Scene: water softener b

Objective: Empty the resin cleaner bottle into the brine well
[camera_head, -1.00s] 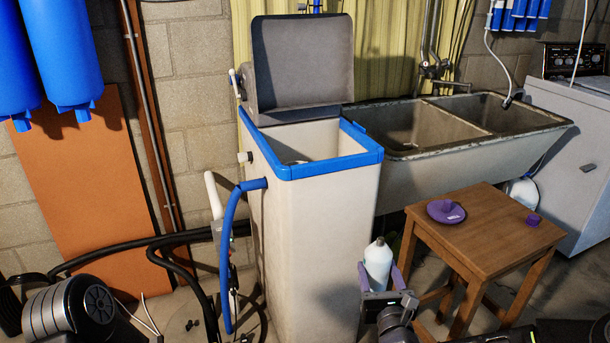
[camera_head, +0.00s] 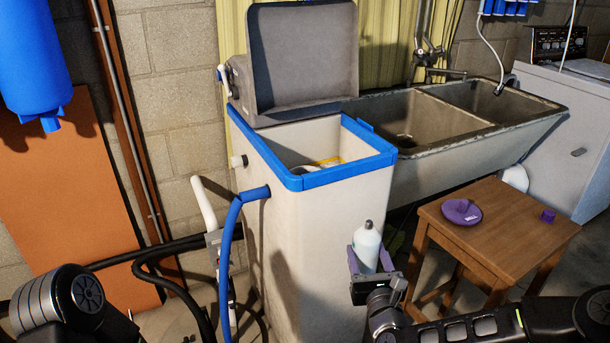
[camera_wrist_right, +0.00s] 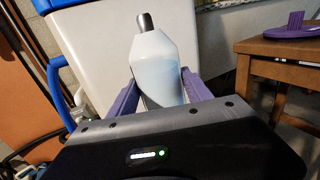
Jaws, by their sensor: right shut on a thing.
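The resin cleaner bottle (camera_head: 368,247) is pale blue-white with a grey top and stands upright in front of the softener tank. My right gripper (camera_head: 371,262) is shut on it, with purple fingers on both sides; the right wrist view shows the bottle (camera_wrist_right: 158,68) between the fingers (camera_wrist_right: 158,92). The softener tank (camera_head: 325,240) is cream with a blue rim (camera_head: 340,172), and its grey lid (camera_head: 303,50) is tilted up. Inside the open top, a yellowish round piece (camera_head: 328,161) partly shows; I cannot tell whether it is the brine well. My left gripper is out of view.
A wooden stool (camera_head: 500,235) at right holds a purple dish (camera_head: 461,211) and a small purple cap (camera_head: 547,215). A concrete double sink (camera_head: 470,150) stands behind. A blue hose (camera_head: 226,260) and a white pipe (camera_head: 204,203) run along the tank's left side.

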